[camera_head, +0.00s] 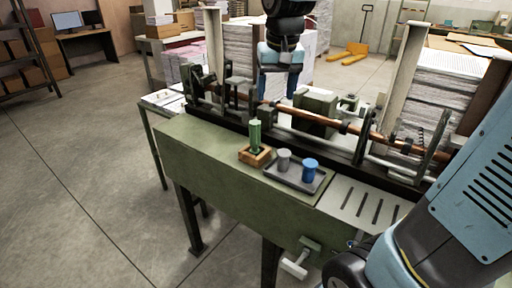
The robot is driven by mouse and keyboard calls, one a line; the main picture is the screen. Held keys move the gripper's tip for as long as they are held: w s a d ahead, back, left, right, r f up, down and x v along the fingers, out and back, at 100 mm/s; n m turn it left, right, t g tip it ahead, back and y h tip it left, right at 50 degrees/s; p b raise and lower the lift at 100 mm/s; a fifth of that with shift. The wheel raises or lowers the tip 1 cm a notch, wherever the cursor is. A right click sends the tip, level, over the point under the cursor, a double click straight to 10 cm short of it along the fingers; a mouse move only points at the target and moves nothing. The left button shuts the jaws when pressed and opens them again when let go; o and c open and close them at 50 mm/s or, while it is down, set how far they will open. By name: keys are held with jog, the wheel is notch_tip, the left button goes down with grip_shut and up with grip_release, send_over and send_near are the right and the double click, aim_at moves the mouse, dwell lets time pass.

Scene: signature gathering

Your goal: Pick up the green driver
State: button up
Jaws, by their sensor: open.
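The green driver (255,136) stands upright in a small wooden block (266,158) on the green bench top, near the front edge. My gripper (278,95) hangs pointing down, behind and to the right of the driver in the picture, above the machine's rods. Its two blue fingers are apart, with nothing seen between them. The gripper is clear of the driver. The lower end of the driver is hidden in the block.
A dark tray (297,188) right of the block holds a grey cylinder (284,160) and a blue cylinder (309,169). Behind them run the machine's copper-coloured rod (320,118) and upright metal parts. Paper stacks stand behind. The bench top (205,140) left of the block is clear.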

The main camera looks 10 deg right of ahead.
aim_at(255, 131)
jog(key=shift+g, duration=0.5)
jog(key=w+a, duration=0.1)
jog(key=w+a+f, duration=0.1)
jog(key=w, duration=0.1)
jog(key=w+a+f, duration=0.1)
jog(key=a, duration=0.1)
jog(key=shift+w, duration=0.2)
jog(key=f, duration=0.4)
jog(key=w+f, duration=0.1)
jog(key=f, duration=0.4)
jog(key=w+f, duration=0.1)
jog(key=f, duration=0.3)
jog(key=shift+f, duration=0.2)
jog(key=c, duration=1.1)
